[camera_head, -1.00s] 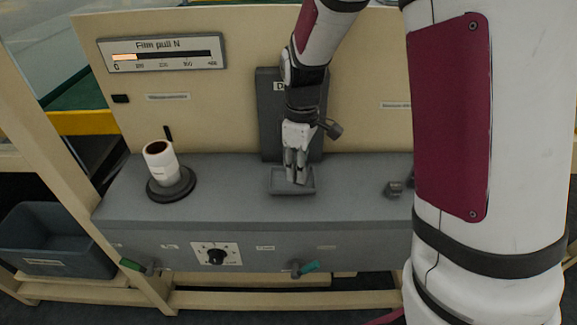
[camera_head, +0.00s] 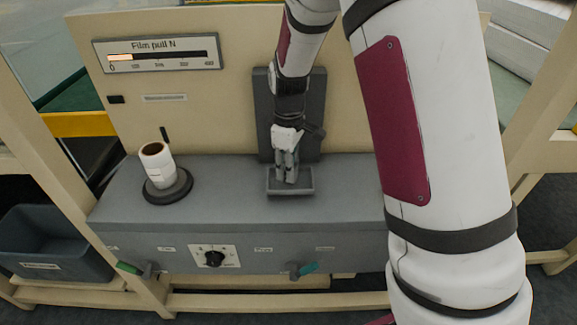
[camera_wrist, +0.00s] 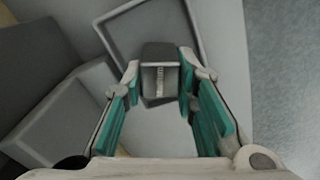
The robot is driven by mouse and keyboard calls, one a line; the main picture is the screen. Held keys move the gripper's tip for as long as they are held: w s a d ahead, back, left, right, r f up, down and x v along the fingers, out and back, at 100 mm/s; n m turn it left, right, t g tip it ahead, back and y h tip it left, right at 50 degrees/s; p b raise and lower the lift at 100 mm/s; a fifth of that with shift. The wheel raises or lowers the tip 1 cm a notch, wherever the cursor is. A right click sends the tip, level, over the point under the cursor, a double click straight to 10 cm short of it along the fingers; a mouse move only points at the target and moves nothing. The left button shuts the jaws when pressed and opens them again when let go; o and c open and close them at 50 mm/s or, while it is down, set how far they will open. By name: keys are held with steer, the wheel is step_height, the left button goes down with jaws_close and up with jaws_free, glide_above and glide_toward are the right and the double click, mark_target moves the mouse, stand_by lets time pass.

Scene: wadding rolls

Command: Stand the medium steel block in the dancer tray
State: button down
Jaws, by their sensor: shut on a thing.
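The dancer tray (camera_head: 307,187) is a shallow grey tray on the grey bench, in front of the dark upright panel. My gripper (camera_head: 287,178) points down over the tray, with its tips at or just inside the rim. In the wrist view my gripper (camera_wrist: 160,82) is shut on a grey steel block (camera_wrist: 160,54), which has a small pale marking on its near face. The block lies between the teal finger pads, over the tray (camera_wrist: 203,40). I cannot tell whether its base touches the tray floor. In the head view the fingers hide the block.
A white roll (camera_head: 158,165) stands on a round dark base (camera_head: 182,188) at the left of the bench (camera_head: 235,215). A gauge panel (camera_head: 158,55) is on the backboard. A knob (camera_head: 214,258) is on the bench front. My arm hides the bench's right end.

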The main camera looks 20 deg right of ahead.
steer(key=shift+f, duration=0.1)
steer(key=c, duration=1.3)
jaws_free()
step_height(320, 180, up, 8)
steer(key=shift+f+p, duration=0.25)
steer(key=shift+p, duration=0.1)
steer(key=shift+s+r, duration=0.2)
steer(key=shift+r, duration=0.3)
steer(key=s+r+m+t, duration=0.1)
steer(key=s+r+m, duration=0.2)
steer(key=s+r, duration=0.4)
steer(key=s+r+m, duration=0.2)
steer(key=s+r, duration=0.3)
steer(key=s, duration=0.4)
steer(key=s+m+t, duration=0.1)
steer(key=s+m, duration=0.4)
steer(key=s, duration=1.1)
steer(key=shift+d+f, duration=0.2)
steer(key=shift+f, duration=0.2)
